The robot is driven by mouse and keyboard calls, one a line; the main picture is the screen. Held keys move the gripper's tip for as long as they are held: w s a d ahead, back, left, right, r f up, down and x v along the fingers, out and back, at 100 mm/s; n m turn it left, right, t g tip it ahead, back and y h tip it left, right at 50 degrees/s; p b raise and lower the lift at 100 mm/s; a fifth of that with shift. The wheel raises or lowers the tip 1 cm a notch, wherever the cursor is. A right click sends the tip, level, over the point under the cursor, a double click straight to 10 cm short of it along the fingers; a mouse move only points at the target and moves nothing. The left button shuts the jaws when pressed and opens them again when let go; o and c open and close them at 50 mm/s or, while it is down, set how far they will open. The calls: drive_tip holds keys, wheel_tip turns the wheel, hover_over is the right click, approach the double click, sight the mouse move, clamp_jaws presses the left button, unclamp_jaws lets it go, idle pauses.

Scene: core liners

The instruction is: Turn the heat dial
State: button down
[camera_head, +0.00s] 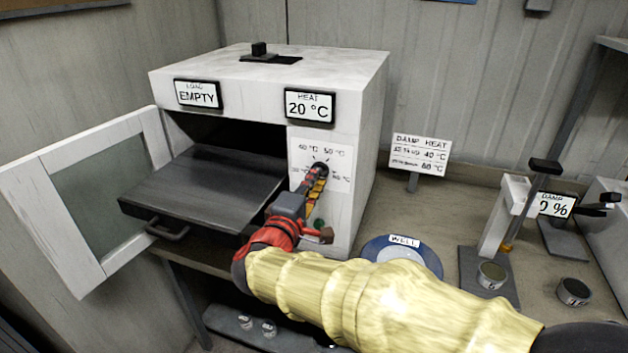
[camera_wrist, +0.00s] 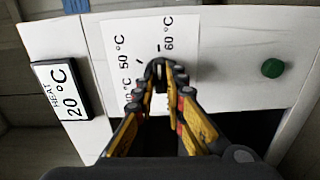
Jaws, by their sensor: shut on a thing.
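The heat dial (camera_wrist: 159,70) is a dark knob on a white scale plate (camera_wrist: 180,35) on the oven's front. In the wrist view my gripper (camera_wrist: 160,75) is shut on the dial, its fingertips covering most of it. The head view shows my gripper (camera_head: 318,172) reaching the dial from below. The scale shows 40, 50 and 60 °C marks; part of it is hidden by my fingers. The heat display (camera_head: 309,106) reads 20 °C, and also in the wrist view (camera_wrist: 64,90). The dial's exact pointing is hidden.
The white oven (camera_head: 345,75) has its door (camera_head: 50,175) open at left and a dark tray (camera_head: 205,190) pulled out. A load display (camera_head: 198,95) reads EMPTY. A green button (camera_wrist: 272,68) is beside the dial. A sign (camera_head: 420,152), a blue-rimmed plate (camera_head: 425,255) and a press-like stand (camera_head: 492,250) are at right.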

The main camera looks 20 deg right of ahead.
drive_tip(key=shift+f, duration=0.2)
drive_tip(key=c, duration=1.9)
unclamp_jaws()
drive_tip(key=shift+r, duration=0.1)
drive_tip(key=shift+o, duration=0.3)
drive_tip(key=v, duration=1.2)
